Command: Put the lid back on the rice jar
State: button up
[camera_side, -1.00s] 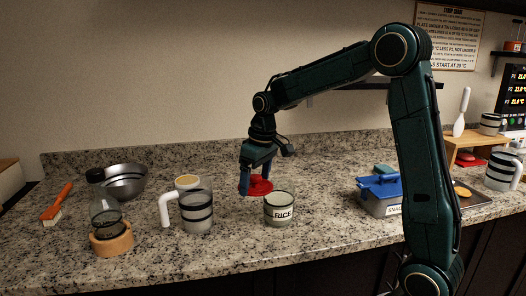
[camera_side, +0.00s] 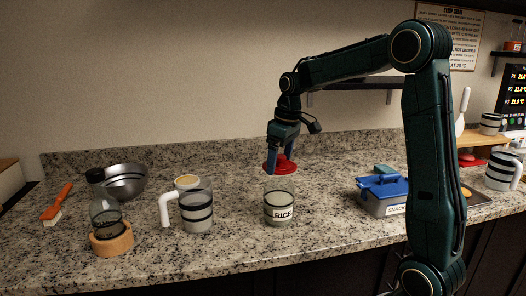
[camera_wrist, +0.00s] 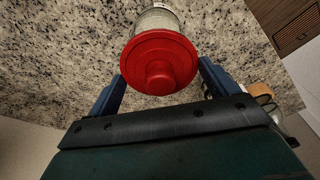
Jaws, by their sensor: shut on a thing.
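My gripper (camera_side: 281,163) is shut on the lid, fingers pointing down. In the wrist view the red lid (camera_wrist: 159,62), with its round knob, sits between the two blue fingers. The exact sideways offset from the jar is hard to tell.
Farther left are a bottle in a wooden ring (camera_side: 111,239), a metal bowl (camera_side: 124,182) and an orange brush (camera_side: 62,196).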

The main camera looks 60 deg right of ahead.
aim_at(281, 165)
jog(key=shift+f, duration=2.65)
jog(key=shift+f, duration=0.1)
jog(key=o, duration=0.8)
jog(key=r, duration=0.4)
jog(key=s+r, duration=0.1)
jog(key=r, duration=0.6)
jog(key=shift+s+r, duration=0.3)
jog(key=shift+r, duration=0.3)
jog(key=shift+s, duration=0.1)
